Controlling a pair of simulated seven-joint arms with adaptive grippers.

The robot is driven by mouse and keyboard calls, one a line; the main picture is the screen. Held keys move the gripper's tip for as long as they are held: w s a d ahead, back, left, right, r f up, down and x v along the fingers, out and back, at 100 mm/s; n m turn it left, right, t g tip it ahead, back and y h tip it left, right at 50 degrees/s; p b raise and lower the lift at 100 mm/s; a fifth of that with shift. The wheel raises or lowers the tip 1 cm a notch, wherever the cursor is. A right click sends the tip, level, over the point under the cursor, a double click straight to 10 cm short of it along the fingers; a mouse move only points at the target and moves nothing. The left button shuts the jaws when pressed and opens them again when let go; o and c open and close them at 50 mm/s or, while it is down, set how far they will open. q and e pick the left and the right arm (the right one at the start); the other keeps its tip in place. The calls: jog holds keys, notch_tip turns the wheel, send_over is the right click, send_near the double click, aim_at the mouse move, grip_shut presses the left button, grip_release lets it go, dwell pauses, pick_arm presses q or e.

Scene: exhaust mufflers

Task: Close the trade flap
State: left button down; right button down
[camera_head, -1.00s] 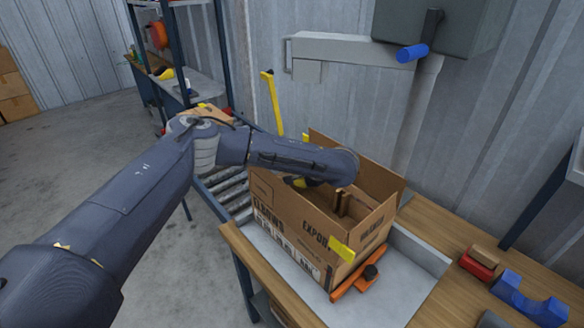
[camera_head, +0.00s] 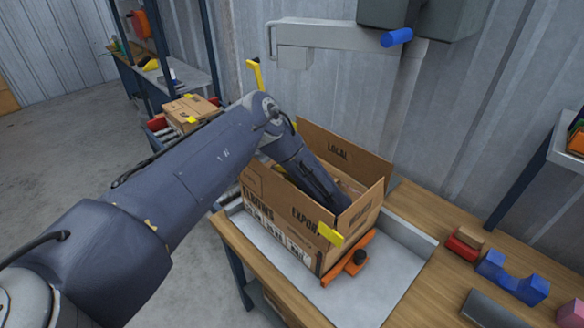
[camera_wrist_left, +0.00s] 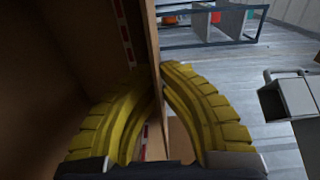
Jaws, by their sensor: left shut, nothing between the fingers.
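An open cardboard box (camera_head: 262,205) stands on the bench. Its back flap, marked LOCAL (camera_head: 338,152), and its right flap (camera_head: 362,222), whose word I cannot read surely, stand raised. The near side reads EXPORT (camera_head: 304,216). I cannot read the word TRADE on any flap. My right gripper is not in view.
An orange clamp (camera_head: 349,262) sits at the box's near right corner, with a yellow tab (camera_head: 330,235) above it. Red (camera_head: 465,243) and blue (camera_head: 513,279) blocks lie on the bench at right. Another box (camera_head: 188,113) sits on the rollers behind my arm.

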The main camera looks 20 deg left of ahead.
pick_arm(q)
jog(key=shift+f, duration=0.1)
dwell(0.4)
jog(key=c, duration=2.2)
grip_release()
jog(key=c, duration=1.6)
grip_release()
jog(key=shift+c, duration=0.2)
notch_tip(320, 180, up, 10)
jog(key=shift+c, duration=0.6)
